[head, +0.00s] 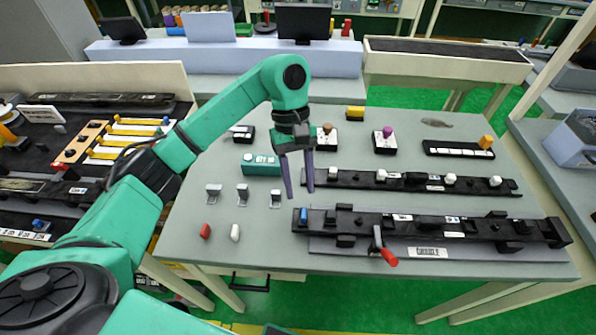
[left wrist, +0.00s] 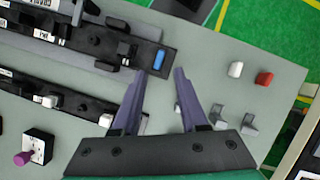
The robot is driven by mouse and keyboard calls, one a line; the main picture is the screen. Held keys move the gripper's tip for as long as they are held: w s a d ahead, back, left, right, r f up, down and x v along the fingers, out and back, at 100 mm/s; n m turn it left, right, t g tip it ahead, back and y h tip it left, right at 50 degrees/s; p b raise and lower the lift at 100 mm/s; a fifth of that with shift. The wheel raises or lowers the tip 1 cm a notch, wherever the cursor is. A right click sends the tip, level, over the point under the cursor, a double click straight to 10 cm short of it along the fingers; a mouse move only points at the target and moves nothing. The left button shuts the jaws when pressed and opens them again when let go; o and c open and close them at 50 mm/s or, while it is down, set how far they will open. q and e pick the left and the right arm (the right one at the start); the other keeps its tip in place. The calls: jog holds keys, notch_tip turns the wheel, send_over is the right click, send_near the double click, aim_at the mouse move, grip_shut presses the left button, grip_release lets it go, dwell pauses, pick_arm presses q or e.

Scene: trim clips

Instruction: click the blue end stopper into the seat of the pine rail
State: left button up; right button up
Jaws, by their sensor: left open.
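The blue end stopper (head: 303,216) is at the left end of the long dark front rail (head: 459,229). It also shows in the left wrist view (left wrist: 159,60); I cannot tell whether it is clicked in or only resting there. This rail looks black, not pine coloured, and lies in a holder with a label. My left gripper (head: 300,194) is open and empty, its fingers pointing down. In the left wrist view its fingertips (left wrist: 160,72) appear on either side of the line to the blue stopper, apart from it. My right gripper is not in view.
A second dark rail (head: 337,178) with white pieces lies behind. A red-handled lever (head: 388,257) stands at the holder's front. Loose red (head: 205,231) and white (head: 235,232) pieces, metal brackets (head: 243,193) and a green box (head: 261,163) are on the left.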

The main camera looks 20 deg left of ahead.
pick_arm(q)
jog(key=v, duration=0.5)
jog(key=shift+r+p, duration=0.2)
jog(key=shift+p, duration=0.1)
jog(key=shift+s, duration=0.1)
